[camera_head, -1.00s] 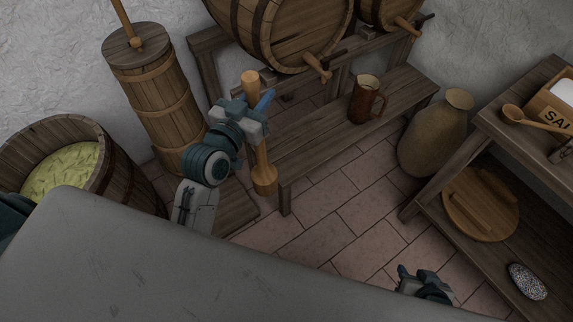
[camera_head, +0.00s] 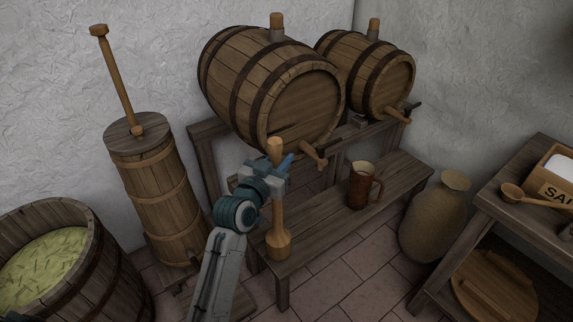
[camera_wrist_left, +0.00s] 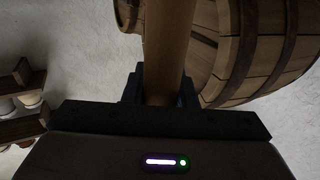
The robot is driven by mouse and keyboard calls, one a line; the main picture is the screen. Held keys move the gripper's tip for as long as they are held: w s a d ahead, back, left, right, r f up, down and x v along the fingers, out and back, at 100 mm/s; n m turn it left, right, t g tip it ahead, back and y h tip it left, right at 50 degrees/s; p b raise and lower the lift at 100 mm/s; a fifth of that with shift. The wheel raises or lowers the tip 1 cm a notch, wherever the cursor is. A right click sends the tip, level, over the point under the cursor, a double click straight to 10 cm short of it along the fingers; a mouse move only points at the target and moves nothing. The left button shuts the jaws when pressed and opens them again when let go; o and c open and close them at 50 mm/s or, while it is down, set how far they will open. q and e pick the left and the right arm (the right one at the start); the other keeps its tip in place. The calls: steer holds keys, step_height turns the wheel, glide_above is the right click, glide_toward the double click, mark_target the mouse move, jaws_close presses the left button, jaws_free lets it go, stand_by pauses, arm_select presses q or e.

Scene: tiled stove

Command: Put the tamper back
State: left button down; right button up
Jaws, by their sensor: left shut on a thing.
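The tamper (camera_head: 278,240) is a pale wooden tool with a thick rounded lower end and a knob on top. My left gripper (camera_head: 277,176) is shut on its shaft and holds it upright. In the head view its lower end shows in front of the left end of the wooden bench (camera_head: 325,222); I cannot tell whether it touches the bench. In the left wrist view the tamper's shaft (camera_wrist_left: 168,50) stands between the fingers, with a barrel behind. My right gripper is not in view.
Two barrels (camera_head: 300,105) lie on a rack behind the bench. A brown mug (camera_head: 360,190) stands on the bench. A churn (camera_head: 155,205) and a tub of shredded greens (camera_head: 95,270) are at left. A jug (camera_head: 433,220) and a table with a salt box (camera_head: 555,180) are at right.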

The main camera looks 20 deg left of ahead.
arm_select(q)
steer(key=shift+w+d+f+b, duration=0.15)
steer(key=shift+w+f+b, duration=0.1)
steer(key=shift+w+f, duration=0.75)
steer(key=shift+w+d+f+b, duration=0.1)
steer(key=shift+w+f+b, duration=0.15)
steer(key=shift+w+f, duration=0.7)
steer(key=shift+w+r, duration=0.1)
steer(key=c, duration=1.2)
jaws_free()
steer(key=shift+o, duration=0.2)
